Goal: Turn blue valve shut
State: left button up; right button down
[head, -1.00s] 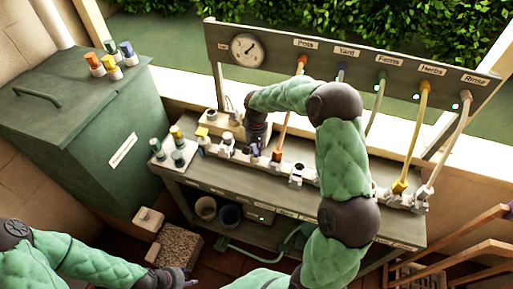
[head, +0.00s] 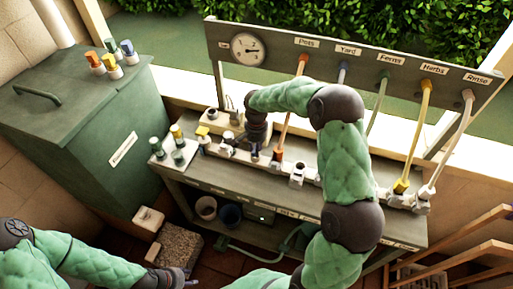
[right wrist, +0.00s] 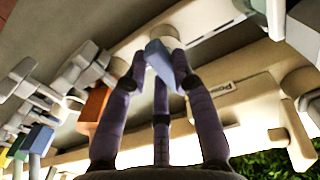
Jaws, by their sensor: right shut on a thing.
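The blue valve handle (right wrist: 158,57) shows in the right wrist view as a blue block between my right gripper's fingers (right wrist: 157,72). The purple-grey fingers are closed about it, and it looks tilted. In the head view my right gripper (head: 256,143) reaches down to the bench's valve row, just left of an orange connector (head: 277,154); there the wrist and fingers mostly hide the handle. My left gripper (head: 182,276) is low at the left, away from the valves; its finger opening is unclear.
A panel (head: 352,60) behind the bench carries a round gauge (head: 249,49) and labelled hoses. A green cabinet (head: 100,140) stands left. Wooden rails (head: 470,250) are at lower right.

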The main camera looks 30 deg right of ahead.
dwell(0.3)
jog(key=c, duration=1)
grip_release()
notch_tip(320, 180, up, 12)
jog(key=shift+r, duration=0.1)
